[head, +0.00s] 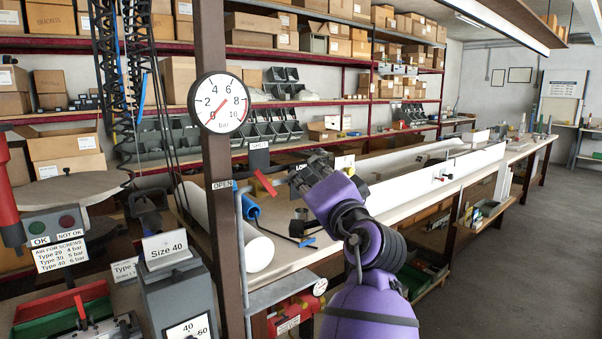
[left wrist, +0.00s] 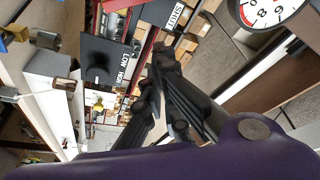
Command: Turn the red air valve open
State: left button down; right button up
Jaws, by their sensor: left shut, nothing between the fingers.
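The red air valve handle (head: 266,183) is a small red lever beside the brown post. It slants down to the right from under a dark SHUT label (head: 259,146). An OPEN label (head: 222,185) is on the post to its left. My left gripper (head: 297,181) is shut and empty, with its dark fingertips just right of the lever; I cannot tell whether they touch it. In the left wrist view the closed fingers (left wrist: 160,85) show near the SHUT label (left wrist: 179,15), and I cannot clearly make out the lever there. My right gripper is out of view.
A round pressure gauge (head: 219,103) on the brown post (head: 213,150) has its red needle near 0. A blue fitting (head: 250,207) hangs below the valve. A white roll (head: 245,240) lies on the long bench. A grey Size 40 box (head: 177,285) stands in front, left of the post.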

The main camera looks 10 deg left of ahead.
aim_at(262, 181)
pick_arm(q)
jog(key=r+p+x, duration=0.1)
jog(key=p+x, duration=0.1)
jog(key=x, duration=0.7)
jog(key=s+f, duration=0.1)
jog(key=s+a+f, duration=0.1)
jog(key=s+f, duration=0.1)
jog(key=shift+s+a+f, duration=0.1)
jog(key=shift+a, duration=0.25)
